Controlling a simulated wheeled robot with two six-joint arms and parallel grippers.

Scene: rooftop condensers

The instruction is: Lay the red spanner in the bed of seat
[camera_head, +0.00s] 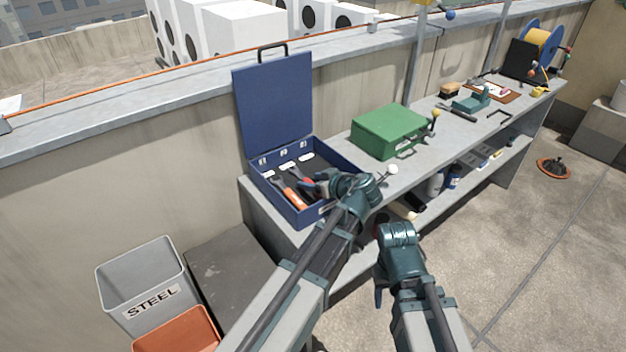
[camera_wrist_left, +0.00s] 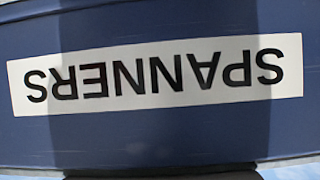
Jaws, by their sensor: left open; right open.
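The open blue toolbox (camera_head: 281,216) stands on the near end of the bench with its lid up. Inside are white-tagged places, an orange-red handled tool (camera_head: 293,198) at the left and a red piece (camera_head: 307,181) partly hidden beside my left gripper. I cannot tell for sure which is the red spanner. My left gripper (camera_head: 318,186) is open over the right part of the box. In the left wrist view a blue surface with an upside-down SPANNERS label (camera_wrist_left: 155,75) fills the picture. My right gripper (camera_head: 396,236) is open in front of the bench; its fingers hardly show.
A green case (camera_head: 389,131) stands right of the toolbox. Farther along the bench are a vice (camera_head: 471,101) and a yellow cable reel (camera_head: 541,43). A grey STEEL bin (camera_head: 148,285) and an orange bin (camera_head: 180,333) stand lower left. The floor at right is mostly clear.

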